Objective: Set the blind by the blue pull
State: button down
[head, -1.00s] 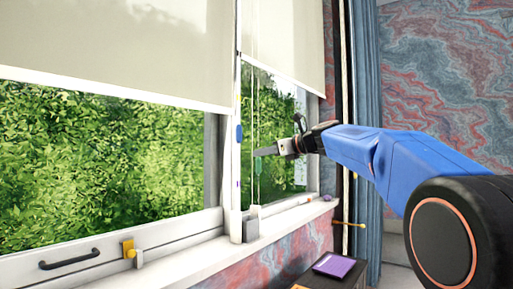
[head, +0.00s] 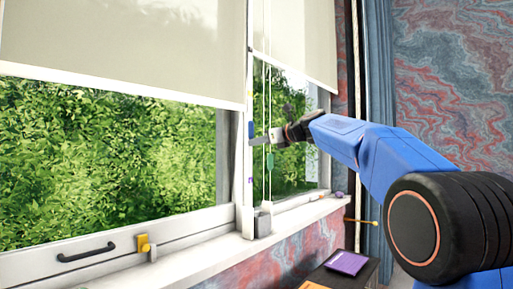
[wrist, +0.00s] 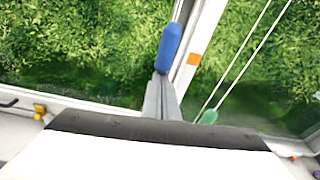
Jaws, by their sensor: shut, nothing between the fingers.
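The blue pull (head: 251,129) hangs upright against the white post between the two window panes. It also shows in the wrist view (wrist: 169,47), with its cord running up out of view. My gripper (head: 254,142) is shut and empty, its fingertips at the pull's lower end. In the wrist view, the grey fingers (wrist: 160,97) point at the pull and overlap its bottom; I cannot tell whether they touch it. The wide cream blind (head: 120,50) covers the upper left window. A narrower blind (head: 297,45) covers the top of the right window.
A green pull (head: 270,161) hangs on white cords right of the post, close to my gripper. A grey block (head: 262,224) stands on the white sill (head: 215,250). A yellow latch (head: 143,244) and a black handle (head: 87,252) are on the left frame.

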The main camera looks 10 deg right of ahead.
aim_at(251, 130)
jog(key=shift+r, duration=2.95)
